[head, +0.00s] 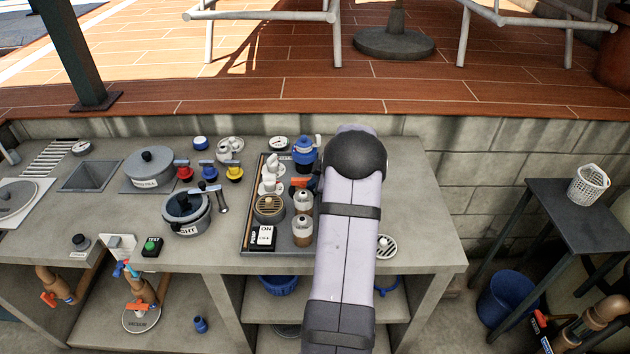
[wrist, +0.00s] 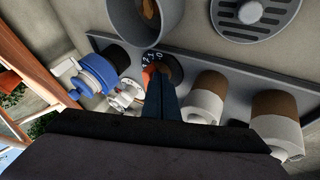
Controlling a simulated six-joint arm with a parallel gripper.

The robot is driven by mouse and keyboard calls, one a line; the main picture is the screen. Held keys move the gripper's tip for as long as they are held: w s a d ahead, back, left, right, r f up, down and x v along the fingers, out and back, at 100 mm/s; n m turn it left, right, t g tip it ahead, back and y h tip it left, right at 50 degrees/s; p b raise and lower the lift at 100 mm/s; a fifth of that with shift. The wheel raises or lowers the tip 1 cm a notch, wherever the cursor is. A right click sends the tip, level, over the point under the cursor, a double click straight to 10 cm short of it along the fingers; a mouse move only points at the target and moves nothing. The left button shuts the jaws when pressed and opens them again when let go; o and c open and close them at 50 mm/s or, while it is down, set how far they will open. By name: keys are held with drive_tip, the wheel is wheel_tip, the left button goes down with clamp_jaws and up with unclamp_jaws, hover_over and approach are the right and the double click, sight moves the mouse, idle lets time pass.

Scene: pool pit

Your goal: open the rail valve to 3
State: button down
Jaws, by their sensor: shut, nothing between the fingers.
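The rail valve has a dark dial (wrist: 168,62) with white numbers, seen in the wrist view just beyond my fingertips. Its orange handle (wrist: 149,73) shows just left of the fingers. In the head view an orange handle (head: 300,182) shows on the dark tray, left of my arm. My gripper (wrist: 166,78) is shut and empty, its dark blue fingers together in front of the dial. I cannot tell whether they touch the handle. The fingers hide part of the dial, so the handle's setting cannot be read. In the head view my arm hides most of the gripper.
On the dark tray (head: 248,215) stand a blue-capped fitting (head: 305,150), brown-and-white cylinders (head: 302,202), a round grille (head: 268,207) and an ON/OFF switch (head: 264,236). A white drain (head: 386,246) lies right of my arm. The counter's right end (head: 425,215) is clear.

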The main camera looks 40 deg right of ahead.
drive_tip(key=shift+d+f+n+y+b, duration=0.2)
drive_tip(key=shift+d+n+y+b, duration=0.3)
drive_tip(key=shift+b, duration=1.8)
drive_tip(key=b, duration=0.1)
drive_tip(key=n+b, duration=0.1)
drive_tip(key=b, duration=0.1)
drive_tip(key=shift+d+f+n+y, duration=0.2)
drive_tip(key=shift+n+y, duration=0.1)
drive_tip(key=shift+y, duration=0.1)
drive_tip(key=b, duration=0.3)
drive_tip(key=shift+w+d+r, duration=0.1)
drive_tip(key=shift+w+d, duration=0.1)
drive_tip(key=shift+d, duration=0.15)
drive_tip(key=shift+w+d+r+b, duration=0.15)
drive_tip(key=shift+w+d+b, duration=0.15)
drive_tip(key=shift+d+b, duration=0.45)
drive_tip(key=shift+w+d+r, duration=0.15)
drive_tip(key=shift+w+d, duration=0.05)
drive_tip(key=shift+w, duration=0.2)
drive_tip(key=shift+w+d+p, duration=0.4)
drive_tip(key=shift+w+p, duration=0.2)
drive_tip(key=shift+w, duration=0.4)
drive_tip(key=shift+w+d+p, duration=0.1)
drive_tip(key=shift+w+p, duration=0.1)
drive_tip(key=shift+p, duration=0.25)
drive_tip(key=shift+b, duration=0.3)
